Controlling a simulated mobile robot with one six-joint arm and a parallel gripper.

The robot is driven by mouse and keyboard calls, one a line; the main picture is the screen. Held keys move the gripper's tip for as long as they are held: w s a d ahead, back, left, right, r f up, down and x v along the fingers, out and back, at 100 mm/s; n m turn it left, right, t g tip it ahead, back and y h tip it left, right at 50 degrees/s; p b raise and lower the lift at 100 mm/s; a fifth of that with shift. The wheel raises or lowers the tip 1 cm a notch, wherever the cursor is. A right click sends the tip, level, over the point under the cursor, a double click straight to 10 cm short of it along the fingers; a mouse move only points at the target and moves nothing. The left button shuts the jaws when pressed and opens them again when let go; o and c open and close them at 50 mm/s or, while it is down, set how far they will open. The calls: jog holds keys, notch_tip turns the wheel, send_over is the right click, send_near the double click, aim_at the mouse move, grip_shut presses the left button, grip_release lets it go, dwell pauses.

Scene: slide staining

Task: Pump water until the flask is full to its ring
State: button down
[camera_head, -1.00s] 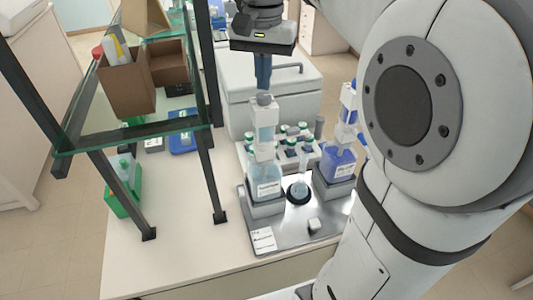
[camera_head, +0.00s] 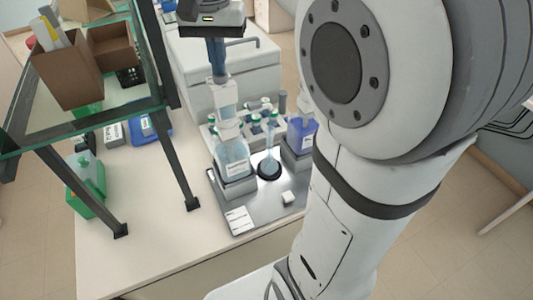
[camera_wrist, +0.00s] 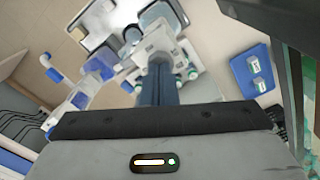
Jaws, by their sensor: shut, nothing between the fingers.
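The clear pump bottle with a white label (camera_head: 233,160) stands on the left of a metal tray (camera_head: 262,208), its white pump head (camera_head: 224,97) on top. My gripper (camera_head: 217,72) is shut and empty, pointing down with its blue fingertips at or just above the grey cap of that pump; I cannot tell whether they touch. In the wrist view my fingers (camera_wrist: 158,88) are together in front of the white pump head (camera_wrist: 160,45). The flask (camera_head: 268,168) stands on a dark round base beside the bottle. Its water level and ring are too small to read.
A second bottle with blue liquid (camera_head: 300,137) stands right of the flask, partly behind my arm. A rack of green-capped bottles (camera_head: 254,112) is behind. A glass shelf (camera_head: 85,112) with cardboard boxes stands left. The table's front left (camera_head: 130,255) is clear.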

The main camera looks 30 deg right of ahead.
jog(key=shift+f+b, duration=1)
jog(key=shift+f, duration=0.8)
jog(key=shift+r+p, duration=2.45)
jog(key=shift+r, duration=0.5)
notch_tip(320, 180, up, 5)
jog(key=p, duration=0.4)
